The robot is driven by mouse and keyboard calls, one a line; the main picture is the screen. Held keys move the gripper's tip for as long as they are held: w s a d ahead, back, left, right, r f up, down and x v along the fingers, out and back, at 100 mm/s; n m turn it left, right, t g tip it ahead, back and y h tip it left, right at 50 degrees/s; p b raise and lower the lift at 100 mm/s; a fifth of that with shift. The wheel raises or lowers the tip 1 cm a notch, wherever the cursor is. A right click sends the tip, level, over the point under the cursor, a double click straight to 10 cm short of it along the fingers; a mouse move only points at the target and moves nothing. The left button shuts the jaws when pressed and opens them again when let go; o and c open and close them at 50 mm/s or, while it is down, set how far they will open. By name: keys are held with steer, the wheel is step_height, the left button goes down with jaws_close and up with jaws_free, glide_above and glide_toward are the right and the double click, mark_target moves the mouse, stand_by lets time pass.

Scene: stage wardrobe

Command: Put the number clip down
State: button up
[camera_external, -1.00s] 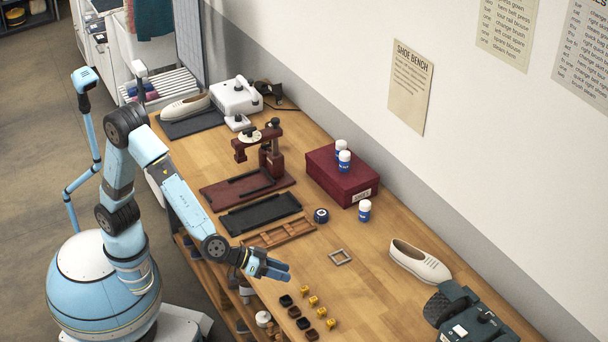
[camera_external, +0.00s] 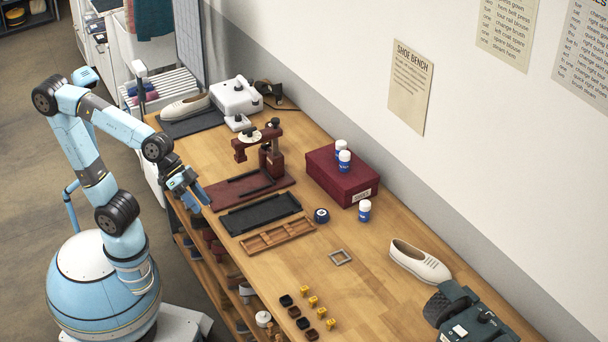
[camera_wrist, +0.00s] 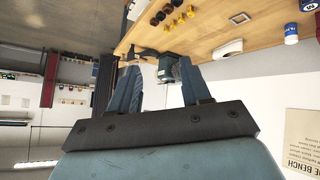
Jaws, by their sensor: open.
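Several small yellow clips (camera_external: 313,301) stand in a row on the near part of the bench, beside a row of small dark and brown blocks (camera_external: 294,312). I cannot read numbers on them, so I cannot tell which is the number clip. My gripper (camera_external: 200,200) is near the bench's left edge, left of the dark red press (camera_external: 270,163), well away from the clips. In the wrist view its two blue fingers (camera_wrist: 158,66) are spread, with nothing held between them.
A black tray (camera_external: 236,222) and a wooden divided tray (camera_external: 250,245) lie in front of the press. A square grey frame (camera_external: 340,257), white shoe (camera_external: 420,262), blue-and-white jar (camera_external: 364,211) and red box (camera_external: 330,185) stand to the right.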

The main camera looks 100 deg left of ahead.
steer(key=shift+o, duration=0.3)
steer(key=s+a+f+g+y, duration=0.1)
steer(key=s+a, duration=0.2)
steer(key=s, duration=0.4)
steer(key=s+a+f+g+y, duration=0.1)
steer(key=s+a, duration=0.3)
steer(key=s, duration=0.4)
steer(key=shift+s+a+f+g+y, duration=0.15)
steer(key=shift+a+f+g+y, duration=0.2)
steer(key=shift+f, duration=0.4)
steer(key=shift+o, duration=0.5)
steer(key=shift+s+f, duration=0.1)
steer(key=shift+s, duration=0.15)
